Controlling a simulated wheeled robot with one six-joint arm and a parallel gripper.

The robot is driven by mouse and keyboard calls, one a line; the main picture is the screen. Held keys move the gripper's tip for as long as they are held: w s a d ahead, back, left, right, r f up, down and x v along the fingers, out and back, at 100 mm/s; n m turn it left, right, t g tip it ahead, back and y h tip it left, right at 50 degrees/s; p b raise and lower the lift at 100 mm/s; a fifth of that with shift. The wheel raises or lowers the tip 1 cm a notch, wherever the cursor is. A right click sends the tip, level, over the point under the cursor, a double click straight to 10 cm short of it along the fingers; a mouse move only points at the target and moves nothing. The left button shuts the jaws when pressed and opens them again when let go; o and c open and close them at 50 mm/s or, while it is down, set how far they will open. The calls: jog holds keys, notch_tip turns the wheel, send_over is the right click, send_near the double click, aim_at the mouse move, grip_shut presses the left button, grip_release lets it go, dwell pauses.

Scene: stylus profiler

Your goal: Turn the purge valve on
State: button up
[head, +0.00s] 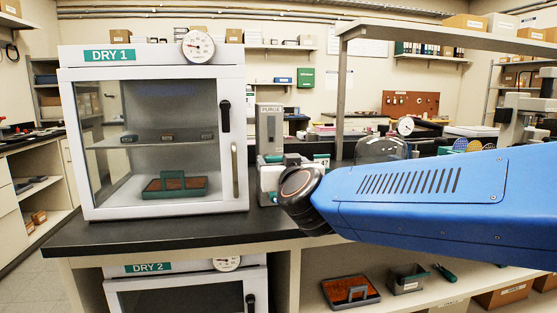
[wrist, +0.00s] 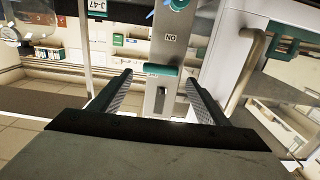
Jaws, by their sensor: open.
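The purge unit (head: 270,132) is a grey upright metal panel marked PURGE, just right of the DRY 1 cabinet in the head view. In the wrist view its grey panel (wrist: 166,52) runs down the middle, with an upside-down ON label (wrist: 170,38). A teal bar (wrist: 165,71), which looks like the valve handle, lies across the panel beside a small white label. My gripper (wrist: 159,77) is open, with one finger on each side of the panel in the picture. I see no contact. In the head view my wrist hides most of the gripper.
The white DRY 1 cabinet (head: 155,135) stands close on the left, its door shut, with a bar handle (head: 235,171). The black counter (head: 150,235) is bare along its front. A clear dome (head: 381,150) stands behind my blue arm. A shelf post (head: 341,95) rises to the right.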

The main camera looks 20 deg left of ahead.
aim_at(276, 159)
jog(key=shift+x, duration=1.3)
jog(key=c, duration=1.1)
jog(key=shift+o, duration=0.3)
